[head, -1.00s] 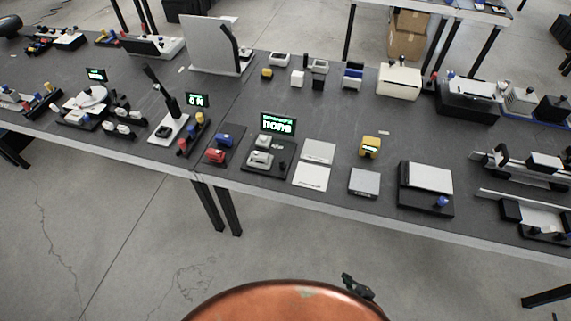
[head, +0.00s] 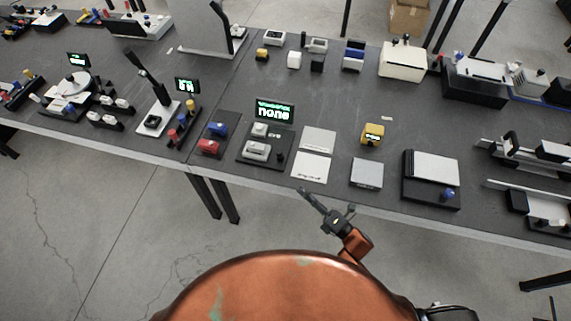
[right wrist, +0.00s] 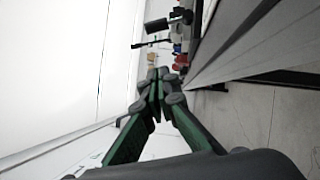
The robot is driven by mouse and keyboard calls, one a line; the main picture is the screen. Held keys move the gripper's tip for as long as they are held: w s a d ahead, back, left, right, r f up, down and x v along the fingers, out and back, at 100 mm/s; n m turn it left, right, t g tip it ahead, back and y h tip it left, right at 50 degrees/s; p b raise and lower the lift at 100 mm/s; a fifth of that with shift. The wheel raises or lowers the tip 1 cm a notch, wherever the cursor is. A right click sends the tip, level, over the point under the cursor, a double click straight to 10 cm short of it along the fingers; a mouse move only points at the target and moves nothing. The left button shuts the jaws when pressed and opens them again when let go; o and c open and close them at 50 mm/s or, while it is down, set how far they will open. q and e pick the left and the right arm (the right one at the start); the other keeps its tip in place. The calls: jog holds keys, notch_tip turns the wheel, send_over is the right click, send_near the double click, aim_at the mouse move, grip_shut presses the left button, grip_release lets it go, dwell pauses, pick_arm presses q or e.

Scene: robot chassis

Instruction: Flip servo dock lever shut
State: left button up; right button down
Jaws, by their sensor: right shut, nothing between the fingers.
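My right gripper (head: 303,191) is at the front edge of the table, in front of the white plates, in the head view. Its fingers are shut and empty, and they also show meeting in the right wrist view (right wrist: 160,82). A black dock-like base (head: 246,158) with pale grey blocks, a small black knob and a green-lit display (head: 274,111) reading "none" is behind and left of the gripper, apart from it. I cannot tell for sure whether this is the servo dock, or which part is its lever. My left gripper is not in view.
White plates (head: 311,167) and a grey block (head: 367,173) lie near the front edge. A yellow device (head: 372,134) and a black-and-white scale-like box (head: 431,167) stand to the right. A tall black handle on a white base (head: 152,122) stands left. The floor in front is open.

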aim_at(279, 153)
jog(key=x, duration=0.9)
jog(key=shift+w+a, duration=0.25)
jog(key=shift+w, duration=0.05)
jog(key=w, duration=0.1)
jog(key=w+r, duration=0.1)
jog(key=w, duration=0.1)
jog(key=shift+w, duration=0.1)
jog(key=shift+w+r, duration=0.1)
jog(key=shift+w, duration=0.3)
